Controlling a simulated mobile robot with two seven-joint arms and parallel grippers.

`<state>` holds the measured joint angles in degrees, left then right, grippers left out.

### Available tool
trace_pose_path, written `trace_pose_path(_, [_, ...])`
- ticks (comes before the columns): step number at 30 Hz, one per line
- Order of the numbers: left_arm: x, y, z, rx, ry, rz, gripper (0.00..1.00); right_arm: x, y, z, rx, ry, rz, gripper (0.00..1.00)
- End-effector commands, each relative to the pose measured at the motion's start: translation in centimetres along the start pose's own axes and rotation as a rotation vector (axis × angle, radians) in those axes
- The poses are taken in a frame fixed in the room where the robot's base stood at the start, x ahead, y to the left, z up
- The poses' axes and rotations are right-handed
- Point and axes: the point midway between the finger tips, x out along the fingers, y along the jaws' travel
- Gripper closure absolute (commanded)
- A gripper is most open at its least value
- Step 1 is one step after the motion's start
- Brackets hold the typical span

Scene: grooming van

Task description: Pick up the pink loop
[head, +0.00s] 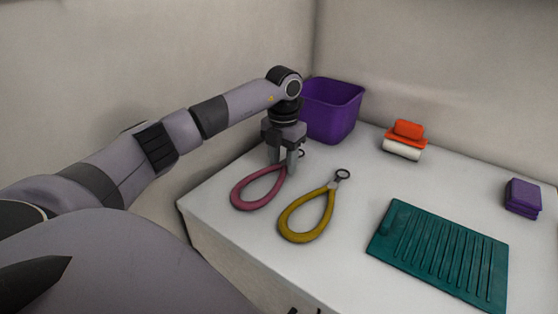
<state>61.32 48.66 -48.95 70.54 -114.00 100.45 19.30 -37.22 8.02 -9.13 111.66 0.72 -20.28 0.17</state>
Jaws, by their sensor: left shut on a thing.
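The pink loop (239,197) lies at the left of the white table top, its narrow end toward the back. My left gripper (286,165) points down over that narrow end and is shut on it. The loop's wide end appears to rest on the table; I cannot tell whether any of it is lifted. A metal ring at its narrow end shows just right of the fingers. My right gripper is not clearly in view.
A yellow loop (289,222) lies close to the right of the pink one. A purple bin (339,108) stands behind my left gripper. An orange and white brush (405,139), a ribbed teal mat (383,237) and purple folded cloths (523,196) lie further right. Walls close the back.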

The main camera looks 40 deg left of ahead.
Motion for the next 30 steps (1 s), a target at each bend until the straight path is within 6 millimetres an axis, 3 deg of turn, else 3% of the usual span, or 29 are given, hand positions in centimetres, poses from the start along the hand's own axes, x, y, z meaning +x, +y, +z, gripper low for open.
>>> trace_pose_path(8, [-4.3,0.0,0.1,0.0,-0.006,0.0,0.88,0.2,0.0,0.2,0.0,0.001,0.0,0.57])
trace_pose_path(16, [-11.8,-0.1,0.1,0.001,-0.007,-0.001,0.88,0.2,0.0,0.2,0.0,0.001,0.0,0.57])
trace_pose_path(21, [-15.6,0.0,0.0,0.0,-0.004,0.002,0.88,-0.5,0.0,-0.8,0.0,0.001,0.0,0.57])
trace_pose_path(30, [-18.9,0.0,0.0,0.0,-0.001,0.001,0.88,-1.2,0.0,-1.8,-0.001,0.001,0.0,0.57])
